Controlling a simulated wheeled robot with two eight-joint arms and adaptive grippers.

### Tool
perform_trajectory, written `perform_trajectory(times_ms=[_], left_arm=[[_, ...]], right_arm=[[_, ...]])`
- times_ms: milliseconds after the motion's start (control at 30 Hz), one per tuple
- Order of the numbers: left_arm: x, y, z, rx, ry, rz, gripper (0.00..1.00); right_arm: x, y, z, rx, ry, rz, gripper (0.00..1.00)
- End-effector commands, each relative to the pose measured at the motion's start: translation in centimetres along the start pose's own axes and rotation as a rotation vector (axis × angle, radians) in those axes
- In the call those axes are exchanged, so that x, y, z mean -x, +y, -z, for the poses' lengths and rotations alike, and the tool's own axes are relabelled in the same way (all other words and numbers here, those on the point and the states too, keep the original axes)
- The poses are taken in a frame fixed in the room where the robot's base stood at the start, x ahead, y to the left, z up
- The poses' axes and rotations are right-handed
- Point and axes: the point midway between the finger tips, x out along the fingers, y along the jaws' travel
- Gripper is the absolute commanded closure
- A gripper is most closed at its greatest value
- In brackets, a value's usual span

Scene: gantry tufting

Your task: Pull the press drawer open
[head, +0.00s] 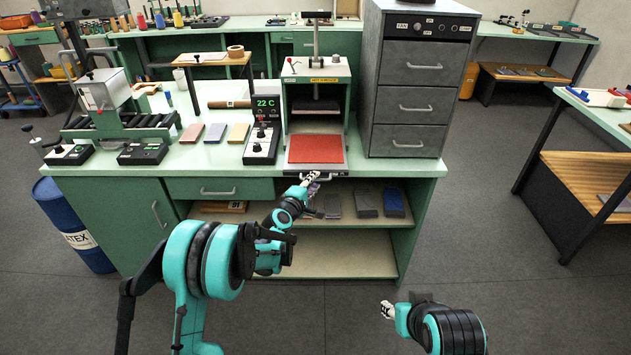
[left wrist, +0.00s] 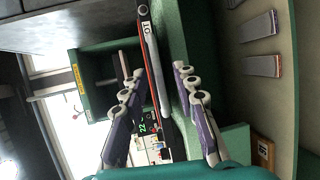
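The press (head: 316,92) is a green frame on the bench. Its drawer (head: 346,173) is a dark low tray at the bench's front edge, carrying a red sheet (head: 316,149). How far the drawer stands out I cannot tell. My left gripper (head: 310,177) is at the drawer front. In the left wrist view the gripper (left wrist: 158,71) is open, with a finger on each side of the grey drawer handle (left wrist: 157,80). Gaps show between fingers and handle. My right gripper (head: 387,310) is low, away from the bench; its fingers are too small to read.
A grey drawer cabinet (head: 410,100) stands right of the press. A control box reading 22 C (head: 262,138) stands left of it. Floor in front is clear.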

Motion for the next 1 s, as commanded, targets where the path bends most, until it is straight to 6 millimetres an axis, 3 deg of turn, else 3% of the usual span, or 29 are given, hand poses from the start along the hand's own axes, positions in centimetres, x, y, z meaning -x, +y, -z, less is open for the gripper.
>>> perform_trajectory(times_ms=[200,433,600,1000], left_arm=[[5.0,0.0,0.1,0.0,0.002,0.0,0.71],[9.0,0.0,0.1,0.0,0.002,0.0,0.71],[10.0,0.0,0.1,0.0,0.001,0.0,0.71],[10.1,0.0,0.1,0.0,0.001,0.0,0.71]], right_arm=[[0.0,0.0,0.0,0.0,0.0,0.0,0.6],[0.0,0.0,0.0,0.0,0.0,0.0,0.6],[0.0,0.0,0.0,0.0,0.0,0.0,0.6],[0.0,0.0,0.0,0.0,0.0,0.0,0.6]])
